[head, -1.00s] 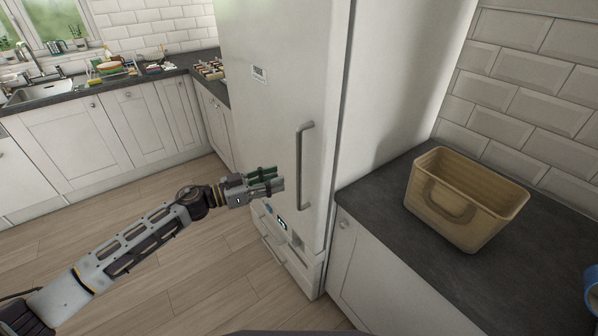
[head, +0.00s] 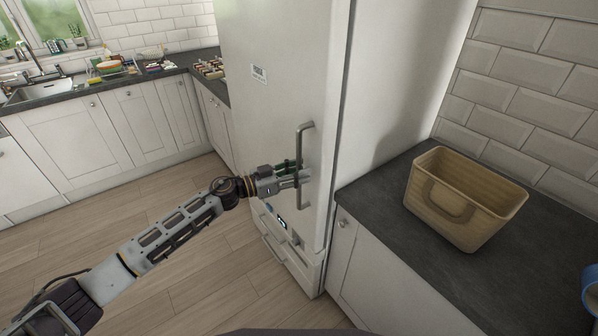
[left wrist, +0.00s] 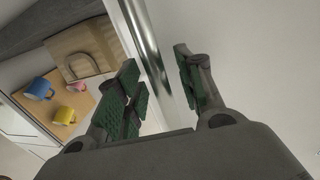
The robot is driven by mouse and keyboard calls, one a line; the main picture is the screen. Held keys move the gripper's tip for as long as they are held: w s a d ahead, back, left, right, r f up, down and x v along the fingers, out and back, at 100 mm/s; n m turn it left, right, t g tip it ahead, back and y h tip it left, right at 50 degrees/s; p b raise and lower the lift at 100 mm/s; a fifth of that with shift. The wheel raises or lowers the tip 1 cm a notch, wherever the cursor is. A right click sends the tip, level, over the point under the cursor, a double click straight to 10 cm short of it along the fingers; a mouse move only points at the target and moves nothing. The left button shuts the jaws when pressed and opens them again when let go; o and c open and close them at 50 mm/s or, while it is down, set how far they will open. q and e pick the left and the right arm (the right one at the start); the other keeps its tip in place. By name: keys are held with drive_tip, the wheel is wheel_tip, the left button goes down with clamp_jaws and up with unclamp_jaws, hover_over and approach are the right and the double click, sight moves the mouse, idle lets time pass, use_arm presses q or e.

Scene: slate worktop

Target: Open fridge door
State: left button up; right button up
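The white fridge door (head: 275,105) is closed and has a vertical metal bar handle (head: 300,140) near its right edge. My left gripper (head: 297,174) is at the lower half of this handle. In the left wrist view the handle (left wrist: 150,45) runs between the two green-padded fingers of the gripper (left wrist: 162,88). The fingers are apart, with a visible gap between the handle and the right finger. My right gripper is not in view.
A tan basket (head: 450,215) stands on the dark worktop (head: 385,235) right of the fridge. A lower drawer with its own handle (head: 272,250) is under the door. The wooden floor (head: 200,270) left of the fridge is clear.

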use_arm(q)
drive_tip(key=shift+d, duration=0.1)
drive_tip(key=c, duration=0.3)
clamp_jaws()
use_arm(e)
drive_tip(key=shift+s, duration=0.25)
